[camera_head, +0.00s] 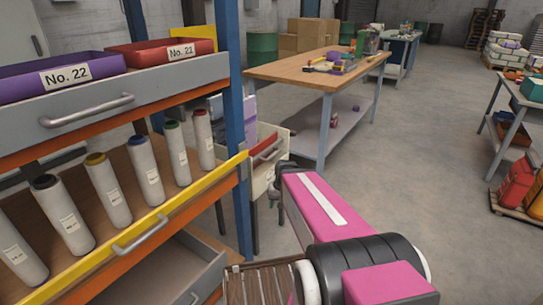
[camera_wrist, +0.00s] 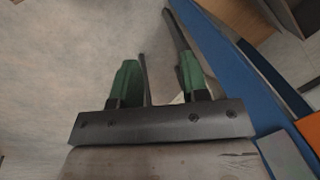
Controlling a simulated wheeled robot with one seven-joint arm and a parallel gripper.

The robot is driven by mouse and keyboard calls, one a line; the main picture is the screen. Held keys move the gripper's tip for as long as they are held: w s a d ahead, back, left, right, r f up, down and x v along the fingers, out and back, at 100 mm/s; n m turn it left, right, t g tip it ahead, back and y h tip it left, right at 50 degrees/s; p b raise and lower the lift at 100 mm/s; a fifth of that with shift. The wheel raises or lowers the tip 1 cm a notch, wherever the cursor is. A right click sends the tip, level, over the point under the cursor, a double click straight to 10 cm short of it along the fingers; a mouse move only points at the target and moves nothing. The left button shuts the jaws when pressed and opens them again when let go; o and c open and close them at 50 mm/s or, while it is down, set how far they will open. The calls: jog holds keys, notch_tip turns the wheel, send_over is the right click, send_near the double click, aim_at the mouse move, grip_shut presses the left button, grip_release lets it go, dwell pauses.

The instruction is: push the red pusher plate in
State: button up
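I cannot make out the red pusher plate for certain in either view. A small dark red panel (camera_head: 267,147) shows in a pale open drawer or box beyond the blue rack post, but I cannot tell whether it is the plate. My gripper (camera_wrist: 158,78) shows in the wrist view with two green fingers apart and nothing clearly held between them. The floor and a blue post lie beyond the fingers. In the head view my pink arm reaches away beside the rack, and its fingers are hidden.
The rack's blue post (camera_head: 230,75) stands close left of my arm, and also shows in the wrist view (camera_wrist: 238,75). The rack holds a purple bin (camera_head: 20,86), a red bin (camera_head: 130,55) and several white bottles. A wooden table (camera_head: 290,70) stands beyond.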

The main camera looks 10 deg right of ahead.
jog(key=w+m+t+y, duration=0.2)
jog(key=w+y, duration=0.2)
jog(key=w, duration=0.3)
jog(key=m+t+y, duration=0.5)
jog(key=m+t, duration=0.1)
jog(key=t, duration=0.3)
send_near(275, 155)
jog(key=x, duration=1)
jog(key=shift+w+a+f, duration=0.15)
jog(key=shift+w+a, duration=0.05)
jog(key=shift+w, duration=0.05)
